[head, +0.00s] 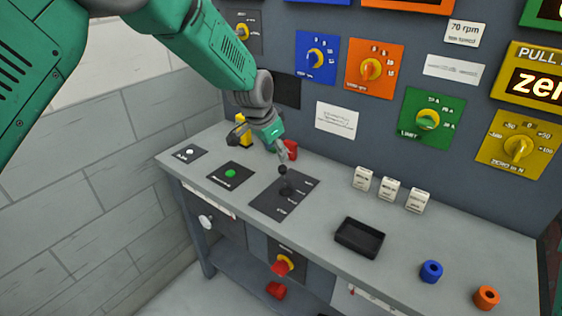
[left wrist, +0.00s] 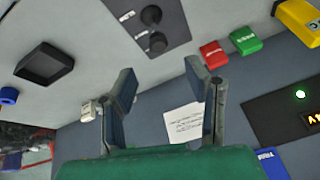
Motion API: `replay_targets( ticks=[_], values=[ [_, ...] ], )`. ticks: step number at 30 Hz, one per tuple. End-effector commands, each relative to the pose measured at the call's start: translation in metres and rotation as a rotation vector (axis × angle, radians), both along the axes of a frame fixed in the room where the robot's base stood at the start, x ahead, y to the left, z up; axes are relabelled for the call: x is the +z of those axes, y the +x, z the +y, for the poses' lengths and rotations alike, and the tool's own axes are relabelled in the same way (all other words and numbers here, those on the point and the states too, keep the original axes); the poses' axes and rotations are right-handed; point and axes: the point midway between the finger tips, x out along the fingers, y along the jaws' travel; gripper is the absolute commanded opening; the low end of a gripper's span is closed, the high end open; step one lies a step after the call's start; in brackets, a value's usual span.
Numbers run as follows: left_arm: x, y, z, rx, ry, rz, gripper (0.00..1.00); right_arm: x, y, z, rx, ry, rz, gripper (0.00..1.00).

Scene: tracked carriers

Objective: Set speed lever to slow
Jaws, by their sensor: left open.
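The speed lever (head: 284,172) is a short black stick with a round knob. It stands on a dark plate (head: 266,204) with small white labels, too small to read surely, on the grey bench top. In the left wrist view the lever's black knob (left wrist: 151,16) shows near the top edge, beyond my fingers. My left gripper (head: 287,152) is just above and behind the lever in the head view, apart from it as far as I can tell. Its two fingers are spread and empty in the left wrist view (left wrist: 160,78). My right gripper is in neither view.
A black tray (head: 342,243), several white blocks, a blue ring (head: 431,271) and an orange ring (head: 487,297) are on the right of the bench. A green-button plate (head: 230,175) lies left of the lever. A red block (head: 291,149) is close behind my gripper. Dial panels line the back wall.

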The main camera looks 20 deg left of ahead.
Motion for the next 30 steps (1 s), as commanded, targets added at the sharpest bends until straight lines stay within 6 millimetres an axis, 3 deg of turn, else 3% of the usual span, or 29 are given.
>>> replay_targets(
  ticks=[6,21,23,26,30],
  values=[
    [0.020,-0.008,0.003,0.000,-0.002,0.000,0.43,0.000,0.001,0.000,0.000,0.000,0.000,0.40],
    [0.019,-0.010,0.003,0.002,-0.002,0.003,0.43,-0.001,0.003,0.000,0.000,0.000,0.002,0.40],
    [0.009,-0.014,0.004,0.009,-0.002,0.011,0.43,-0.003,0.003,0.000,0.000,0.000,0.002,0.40],
    [-0.029,-0.032,0.009,0.038,-0.005,0.039,0.43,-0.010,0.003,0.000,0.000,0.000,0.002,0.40],
    [-0.115,-0.082,0.019,0.113,-0.012,0.099,0.43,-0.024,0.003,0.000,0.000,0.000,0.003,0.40]
  ],
)
